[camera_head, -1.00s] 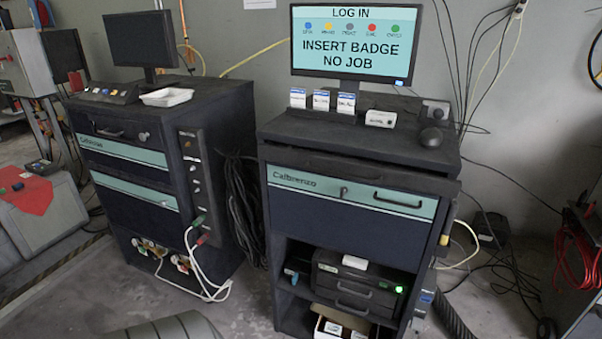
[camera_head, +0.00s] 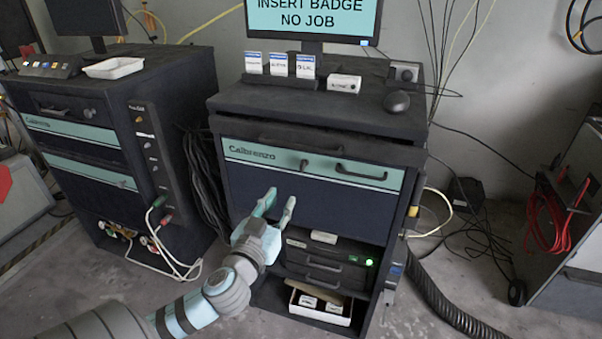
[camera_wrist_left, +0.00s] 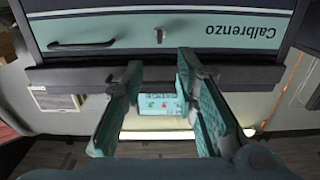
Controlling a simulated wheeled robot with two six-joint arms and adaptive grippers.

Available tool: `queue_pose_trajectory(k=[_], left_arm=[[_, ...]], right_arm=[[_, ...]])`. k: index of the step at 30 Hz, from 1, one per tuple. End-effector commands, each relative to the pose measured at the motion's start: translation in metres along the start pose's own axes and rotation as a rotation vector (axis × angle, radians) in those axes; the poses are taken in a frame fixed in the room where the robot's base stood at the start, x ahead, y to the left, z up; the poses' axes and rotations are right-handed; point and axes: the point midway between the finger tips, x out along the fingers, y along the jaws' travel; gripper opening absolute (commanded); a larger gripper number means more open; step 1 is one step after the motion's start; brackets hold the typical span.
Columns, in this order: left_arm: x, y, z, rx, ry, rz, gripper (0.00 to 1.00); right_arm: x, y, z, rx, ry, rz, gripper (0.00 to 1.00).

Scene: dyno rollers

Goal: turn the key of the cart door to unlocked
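The cart door (camera_head: 335,197) is a dark blue panel with a teal Calbrenzo band; the band shows upside down in the wrist view (camera_wrist_left: 170,35). The small metal key (camera_head: 304,165) sticks out of the band, left of the dark bar handle (camera_head: 361,176). In the wrist view the key (camera_wrist_left: 138,28) looks lengthwise up and down in the picture; its exact turn is hard to tell. My left gripper (camera_head: 280,197) is open and empty in front of the door, below and left of the key. It also shows in the wrist view (camera_wrist_left: 160,68). My right gripper is not in view.
The cart top (camera_head: 320,108) holds small boxes, a mouse (camera_head: 397,101) and a monitor (camera_head: 312,18). Below the door is an open shelf with a dark unit (camera_head: 325,262) and a white box (camera_head: 320,310). A second cart (camera_head: 75,160) stands at left, with hanging cables between.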

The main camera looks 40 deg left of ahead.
Motion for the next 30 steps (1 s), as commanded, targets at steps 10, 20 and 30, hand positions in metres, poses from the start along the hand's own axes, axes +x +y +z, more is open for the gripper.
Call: queue_pose_trajectory(k=[10,20,30], left_arm=[[0.085,0.002,-0.003,-0.009,0.004,0.001,0.28],[0.140,0.003,-0.001,-0.006,0.001,0.004,0.28],[0.141,0.003,-0.001,-0.005,0.001,0.005,0.15]], right_arm=[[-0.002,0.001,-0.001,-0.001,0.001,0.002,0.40],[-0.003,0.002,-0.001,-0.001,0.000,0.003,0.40],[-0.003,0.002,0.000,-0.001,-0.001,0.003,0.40]])
